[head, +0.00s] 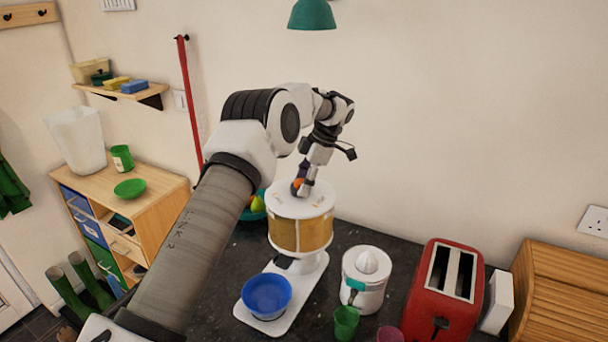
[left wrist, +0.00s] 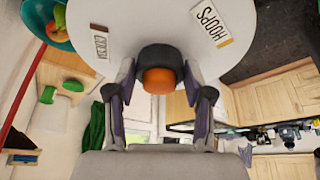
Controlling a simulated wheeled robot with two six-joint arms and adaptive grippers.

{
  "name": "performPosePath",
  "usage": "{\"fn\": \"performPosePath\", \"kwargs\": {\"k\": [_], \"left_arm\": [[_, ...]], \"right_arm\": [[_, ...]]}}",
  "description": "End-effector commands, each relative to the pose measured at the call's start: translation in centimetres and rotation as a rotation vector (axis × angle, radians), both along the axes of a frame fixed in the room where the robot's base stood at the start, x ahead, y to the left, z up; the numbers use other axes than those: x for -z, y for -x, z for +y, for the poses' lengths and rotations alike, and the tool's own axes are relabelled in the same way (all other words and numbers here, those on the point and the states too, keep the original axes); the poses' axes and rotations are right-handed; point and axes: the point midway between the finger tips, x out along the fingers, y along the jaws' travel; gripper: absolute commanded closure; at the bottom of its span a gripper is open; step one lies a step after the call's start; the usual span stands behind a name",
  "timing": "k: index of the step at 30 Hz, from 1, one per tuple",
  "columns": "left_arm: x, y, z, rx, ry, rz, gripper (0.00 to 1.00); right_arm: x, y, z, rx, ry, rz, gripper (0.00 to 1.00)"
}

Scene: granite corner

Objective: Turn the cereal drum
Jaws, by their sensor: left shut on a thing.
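The cereal drum (head: 300,236) is a white-topped cylinder with tan cereal behind its clear side, standing on a white base (head: 307,284). A blue bowl (head: 267,296) sits on the front of that base. My left gripper (head: 303,187) reaches down onto the top of the drum. In the left wrist view its two fingers (left wrist: 160,92) are shut on the black and orange knob (left wrist: 158,80) at the drum's lid. A "HOOPS" label (left wrist: 211,25) and a second label (left wrist: 101,47), hard to read, lie on the white lid.
A white juicer (head: 365,278), green cup (head: 346,322) and red toaster (head: 446,290) stand right of the drum on the dark counter (head: 225,325). A wooden bread box (head: 560,295) is farther right. A fruit bowl (head: 256,207) is behind left.

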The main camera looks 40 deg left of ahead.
Motion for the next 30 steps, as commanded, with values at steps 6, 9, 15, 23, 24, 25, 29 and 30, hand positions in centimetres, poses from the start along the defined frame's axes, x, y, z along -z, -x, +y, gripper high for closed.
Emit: {"fn": "performPosePath", "kwargs": {"k": [6,9,15,23,24,25,29,30], "left_arm": [[0.3,0.4,0.0,-0.209,0.006,0.018,1.00],[0.4,0.4,0.0,-0.303,0.006,0.019,1.00],[0.6,0.3,0.1,-0.493,0.005,0.016,1.00],[0.7,0.3,0.2,-0.714,0.003,0.016,1.00],[0.7,0.3,0.2,-0.742,0.003,0.016,1.00],[0.8,0.3,0.2,-0.763,0.003,0.017,1.00],[0.7,0.3,0.2,-0.836,0.002,0.016,1.00],[0.7,0.3,0.2,-0.854,0.002,0.016,1.00]], "right_arm": [[-2.3,0.0,0.0,0.000,0.000,0.000,0.60],[-2.9,0.0,0.0,0.000,0.000,0.000,0.60],[-3.5,0.0,0.0,0.000,0.000,0.000,0.60],[-3.6,0.0,0.0,0.000,0.000,0.000,0.60],[-3.6,0.0,0.0,0.000,0.000,0.000,0.60],[-3.6,0.0,0.0,0.000,0.000,0.000,0.60],[-3.6,0.0,0.0,0.000,0.000,0.000,0.60],[-3.6,0.0,0.0,0.000,0.000,0.000,0.60]]}}
